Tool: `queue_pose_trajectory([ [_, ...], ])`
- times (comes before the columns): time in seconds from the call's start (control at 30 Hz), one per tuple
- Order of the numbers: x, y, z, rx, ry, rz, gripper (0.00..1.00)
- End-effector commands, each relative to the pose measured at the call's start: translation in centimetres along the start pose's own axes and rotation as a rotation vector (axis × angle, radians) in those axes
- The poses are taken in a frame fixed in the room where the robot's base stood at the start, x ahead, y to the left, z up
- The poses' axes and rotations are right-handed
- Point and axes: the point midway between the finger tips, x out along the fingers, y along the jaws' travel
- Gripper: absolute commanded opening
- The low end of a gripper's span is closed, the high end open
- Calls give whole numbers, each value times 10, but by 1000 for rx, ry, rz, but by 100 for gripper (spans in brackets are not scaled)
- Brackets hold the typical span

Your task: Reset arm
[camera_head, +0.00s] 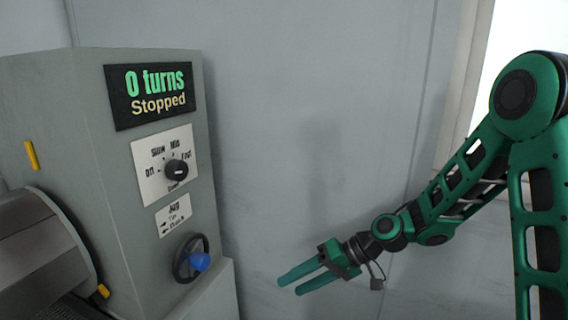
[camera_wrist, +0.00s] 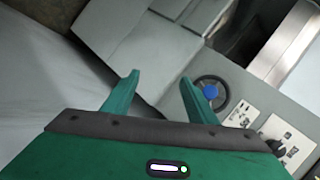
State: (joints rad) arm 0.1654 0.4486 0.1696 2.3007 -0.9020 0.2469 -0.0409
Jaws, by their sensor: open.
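My gripper (camera_head: 290,284) is open and empty, held in the air to the right of the grey machine (camera_head: 90,120) and apart from it. In the wrist view my gripper (camera_wrist: 157,88) shows two spread green fingers with nothing between them. The machine's display (camera_head: 150,95) reads "0 turns" and "Stopped". Below it is a black knob (camera_head: 177,170) on a white dial plate. Lower still is a black handwheel with a blue handle (camera_head: 200,262); the blue handle also shows in the wrist view (camera_wrist: 211,91), beyond the right finger.
A dark metal cylinder (camera_head: 40,250) sits at the machine's lower left. A yellow tab (camera_head: 31,154) is on its side. A plain grey wall (camera_head: 310,120) stands behind. The space between the machine and my arm is clear.

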Motion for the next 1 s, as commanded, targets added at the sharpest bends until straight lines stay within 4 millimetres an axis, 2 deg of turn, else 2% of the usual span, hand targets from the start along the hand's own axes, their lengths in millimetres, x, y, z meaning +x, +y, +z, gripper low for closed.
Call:
queue_pose_trajectory([
  [0.1,-38,26,15,9,-21,164,52],
  [0.17,-59,39,24,24,-32,244,52],
  [0.3,-113,64,48,82,-45,422,52],
  [0.5,-194,84,93,211,-40,643,52],
  [0.67,-255,88,140,351,-19,782,52],
  [0.8,-301,83,187,495,14,873,52],
  [0.9,-326,76,221,601,40,915,52],
  [1.0,-342,68,252,695,63,938,52],
])
